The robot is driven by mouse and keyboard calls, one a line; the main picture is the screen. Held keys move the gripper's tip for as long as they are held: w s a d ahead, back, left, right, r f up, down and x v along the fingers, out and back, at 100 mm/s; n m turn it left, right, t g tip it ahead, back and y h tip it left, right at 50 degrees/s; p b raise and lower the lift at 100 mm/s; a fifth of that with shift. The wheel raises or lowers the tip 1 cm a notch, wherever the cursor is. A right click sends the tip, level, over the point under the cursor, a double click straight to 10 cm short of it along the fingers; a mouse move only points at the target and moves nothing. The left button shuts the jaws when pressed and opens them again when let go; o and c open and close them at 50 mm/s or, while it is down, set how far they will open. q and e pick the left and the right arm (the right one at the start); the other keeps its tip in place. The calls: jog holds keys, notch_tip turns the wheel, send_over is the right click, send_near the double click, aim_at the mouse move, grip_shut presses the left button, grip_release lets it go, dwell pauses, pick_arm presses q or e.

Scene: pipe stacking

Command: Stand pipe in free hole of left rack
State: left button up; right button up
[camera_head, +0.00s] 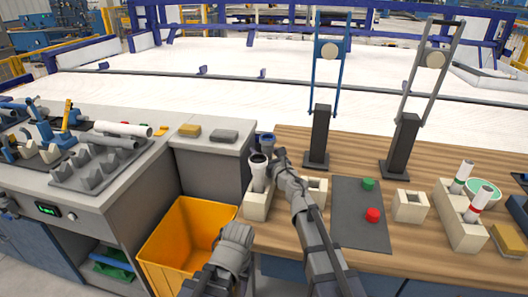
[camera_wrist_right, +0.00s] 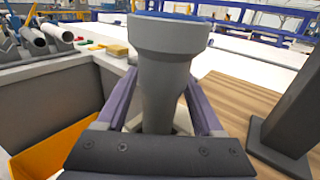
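My right gripper (camera_head: 278,156) is at the left rack (camera_head: 255,211), a cream block at the wooden table's left edge. Its purple fingers (camera_wrist_right: 160,105) are shut on a grey, blue-rimmed pipe (camera_wrist_right: 165,70), which stands roughly upright. The pipe's blue mouth (camera_head: 267,138) shows in the head view, just behind a white pipe (camera_head: 259,172) with a dark mouth that stands in the rack. The held pipe's lower end is hidden, so I cannot tell whether it is in a hole. My left gripper cannot be made out.
An orange bin (camera_head: 182,236) stands open left of the table. Cream blocks with square holes (camera_head: 318,184) (camera_head: 410,206), a dark mat (camera_head: 345,215) with red and green buttons, and two dark posts (camera_head: 319,138) (camera_head: 402,147) are to the right.

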aim_at(270, 158)
jog(key=shift+s, duration=0.1)
jog(key=v, duration=0.7)
jog(key=shift+s+d, duration=0.2)
jog(key=shift+s, duration=0.15)
dwell(0.5)
